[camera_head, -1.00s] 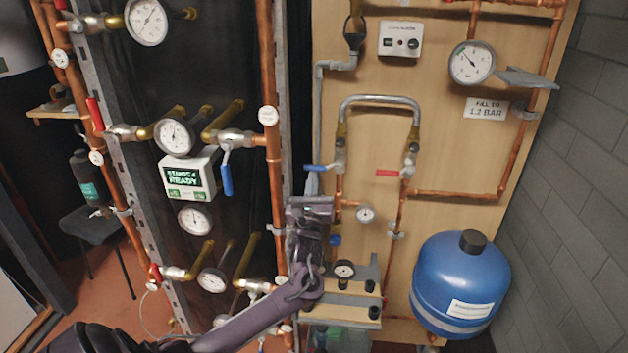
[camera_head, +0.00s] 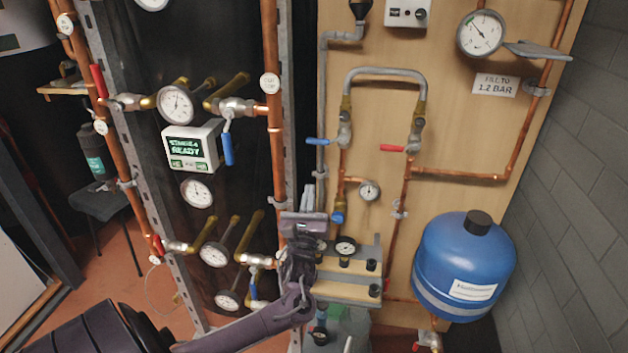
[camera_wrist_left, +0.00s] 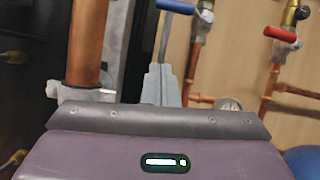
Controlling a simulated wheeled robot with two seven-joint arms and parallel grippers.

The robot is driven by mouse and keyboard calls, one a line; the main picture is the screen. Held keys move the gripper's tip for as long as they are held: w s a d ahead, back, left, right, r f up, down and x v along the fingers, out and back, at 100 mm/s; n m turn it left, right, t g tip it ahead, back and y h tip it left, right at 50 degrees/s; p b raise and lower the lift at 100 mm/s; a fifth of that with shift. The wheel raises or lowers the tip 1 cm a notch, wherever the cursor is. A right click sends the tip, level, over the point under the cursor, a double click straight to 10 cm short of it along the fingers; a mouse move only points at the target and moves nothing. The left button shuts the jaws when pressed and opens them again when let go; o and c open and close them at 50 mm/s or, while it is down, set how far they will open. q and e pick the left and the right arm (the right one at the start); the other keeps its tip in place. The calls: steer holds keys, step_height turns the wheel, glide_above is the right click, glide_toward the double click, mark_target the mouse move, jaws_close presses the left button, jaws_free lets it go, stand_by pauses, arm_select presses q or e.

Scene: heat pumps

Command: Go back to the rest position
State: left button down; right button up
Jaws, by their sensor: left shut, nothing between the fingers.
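My left gripper (camera_head: 307,196) is in the lower middle of the head view, its arm coming in from the lower left. Its fingers point up and are shut with nothing between them. In the left wrist view the closed fingertips (camera_wrist_left: 160,84) rise behind the purple gripper body. They are near a vertical copper pipe (camera_wrist_left: 84,45) on their left and a blue-handled valve (camera_wrist_left: 175,8) behind them. It cannot be told whether they touch anything. My right gripper is in neither view.
A wooden panel carries pipes, a blue valve handle (camera_head: 319,141), a red one (camera_head: 391,148) and gauges. A blue tank (camera_head: 465,265) stands at the right. A small shelf with black knobs (camera_head: 345,290) is beside my gripper.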

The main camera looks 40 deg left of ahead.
arm_select(q)
steer(key=shift+v, duration=0.85)
steer(key=shift+w, duration=0.1)
